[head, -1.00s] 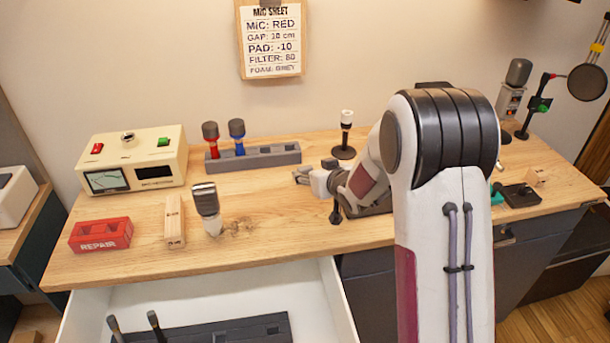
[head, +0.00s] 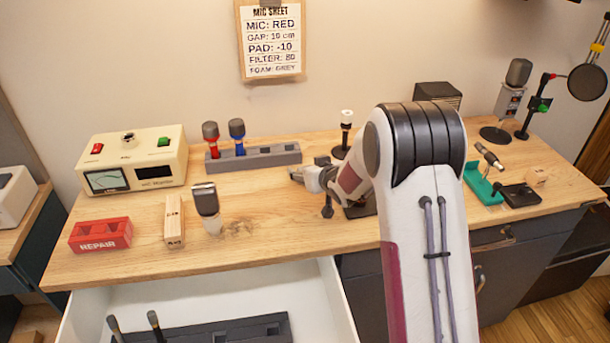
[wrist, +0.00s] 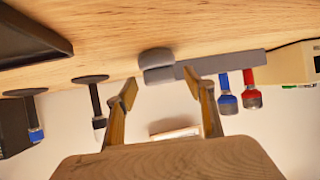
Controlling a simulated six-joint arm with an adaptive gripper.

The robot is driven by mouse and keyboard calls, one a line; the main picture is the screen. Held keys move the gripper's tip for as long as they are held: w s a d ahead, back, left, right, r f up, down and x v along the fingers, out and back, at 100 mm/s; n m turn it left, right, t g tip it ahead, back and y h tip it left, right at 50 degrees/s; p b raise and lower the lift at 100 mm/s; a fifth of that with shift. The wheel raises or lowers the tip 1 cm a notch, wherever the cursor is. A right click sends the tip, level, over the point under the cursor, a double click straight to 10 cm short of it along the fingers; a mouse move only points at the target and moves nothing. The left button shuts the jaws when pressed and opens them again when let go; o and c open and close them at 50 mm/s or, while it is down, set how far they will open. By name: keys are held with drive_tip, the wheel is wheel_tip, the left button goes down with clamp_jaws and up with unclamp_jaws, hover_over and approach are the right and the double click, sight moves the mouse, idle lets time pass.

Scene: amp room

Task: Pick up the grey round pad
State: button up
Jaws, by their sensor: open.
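In the wrist view, which looks upside down across the bench, two rounded grey shapes (wrist: 156,59) sit on the wood close together, beside the end of the grey mic rack. I take these for the grey round pad, but cannot tell whether they are one piece or two. My gripper (wrist: 159,88) is open, its two fingers spread with the grey shapes showing beyond and between the tips. Nothing is held. In the head view my gripper (head: 298,174) is low over the bench, right of the rack; I cannot pick out the pad there.
The grey rack (head: 254,159) holds a red and a blue microphone. A black stand with a white top (head: 346,130) stands behind my gripper. A teal tray (head: 482,185) is at right. The drawer (head: 322,290) below is open.

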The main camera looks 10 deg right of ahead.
idle(0.5)
drive_tip(key=c, duration=1.2)
drive_tip(key=shift+r, duration=0.1)
wheel_tip(320, 180, up, 10)
idle(0.3)
